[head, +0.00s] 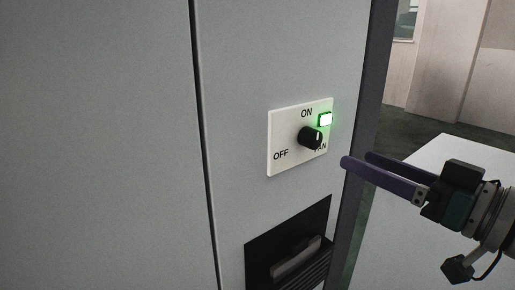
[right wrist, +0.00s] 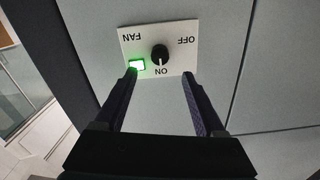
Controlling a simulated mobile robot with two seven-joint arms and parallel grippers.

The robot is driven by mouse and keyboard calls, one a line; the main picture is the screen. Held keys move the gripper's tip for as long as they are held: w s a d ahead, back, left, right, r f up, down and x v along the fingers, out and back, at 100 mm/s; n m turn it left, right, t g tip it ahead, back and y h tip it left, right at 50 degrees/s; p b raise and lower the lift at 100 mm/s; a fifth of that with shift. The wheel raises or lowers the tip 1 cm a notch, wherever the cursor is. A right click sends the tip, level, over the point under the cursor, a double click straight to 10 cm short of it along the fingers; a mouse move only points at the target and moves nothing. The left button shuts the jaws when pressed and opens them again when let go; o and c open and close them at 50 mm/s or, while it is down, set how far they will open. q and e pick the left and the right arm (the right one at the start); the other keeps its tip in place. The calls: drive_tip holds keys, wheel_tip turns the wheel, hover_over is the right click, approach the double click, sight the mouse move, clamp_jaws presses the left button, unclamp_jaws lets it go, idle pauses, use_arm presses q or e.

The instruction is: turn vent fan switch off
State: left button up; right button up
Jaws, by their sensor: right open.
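The vent fan switch is a white plate (head: 284,142) on the grey cabinet front, marked ON, OFF and FAN. Its round black knob (head: 309,138) has a white mark; in the right wrist view the knob (right wrist: 160,53) has its mark toward ON. A green lamp (head: 325,119) on the plate is lit. My right gripper (head: 357,159) is open and empty, to the right of the plate and apart from the knob. In the right wrist view its two purple fingers (right wrist: 158,75) point at the plate, with the knob between and beyond their tips. My left gripper is not in view.
A black recessed panel with a handle (head: 296,258) is below the switch. The cabinet's dark right edge (head: 361,110) is close to my right fingers. A white surface (head: 440,155) lies behind my right gripper. The cabinet front left of the switch is clear.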

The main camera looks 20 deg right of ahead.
sight(317, 141)
drive_tip(key=x, duration=0.8)
drive_tip(key=shift+w+a, duration=0.1)
drive_tip(key=shift+c, duration=0.2)
clamp_jaws()
